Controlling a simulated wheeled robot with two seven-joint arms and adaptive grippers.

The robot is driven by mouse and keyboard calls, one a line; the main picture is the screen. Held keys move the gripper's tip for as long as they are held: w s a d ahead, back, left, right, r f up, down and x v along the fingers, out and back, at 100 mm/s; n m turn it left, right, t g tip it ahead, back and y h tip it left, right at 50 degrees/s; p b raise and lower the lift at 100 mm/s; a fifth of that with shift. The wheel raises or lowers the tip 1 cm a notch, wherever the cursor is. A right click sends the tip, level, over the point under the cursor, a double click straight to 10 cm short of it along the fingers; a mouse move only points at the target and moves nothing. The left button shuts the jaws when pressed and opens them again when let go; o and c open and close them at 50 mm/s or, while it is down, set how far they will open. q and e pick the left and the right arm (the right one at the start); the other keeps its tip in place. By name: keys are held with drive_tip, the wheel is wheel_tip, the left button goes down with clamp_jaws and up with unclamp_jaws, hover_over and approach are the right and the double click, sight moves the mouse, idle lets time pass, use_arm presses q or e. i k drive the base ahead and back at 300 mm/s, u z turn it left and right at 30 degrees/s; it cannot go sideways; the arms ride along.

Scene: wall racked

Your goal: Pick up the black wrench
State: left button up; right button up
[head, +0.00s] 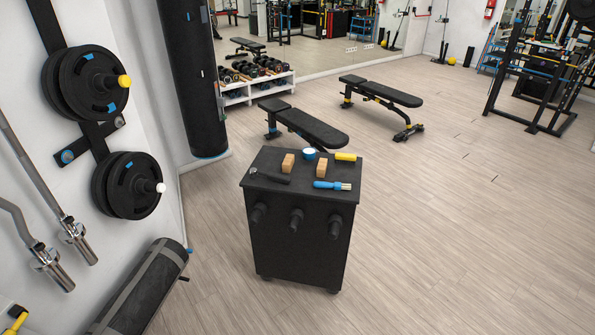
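A small black cabinet (299,230) stands on the floor in the middle of the head view, with several small items on its black top. A dark, long, narrow item (272,177) lies flat near the left front edge of that top, with a small paler spot at its left end. It may be the black wrench, but its dark colour blends with the top and its exact shape cannot be told. Neither of my grippers shows in the head view.
Also on the top are two tan blocks (288,163) (322,168), a blue and white round item (309,154), a yellow item (346,157) and a blue-handled tool (332,185). Dark knobs stick out of the cabinet's front.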

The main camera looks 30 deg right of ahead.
sight(254, 172)
drive_tip(key=z, duration=0.75)
drive_tip(key=i, duration=1.7)
drive_tip(key=u, duration=0.25)
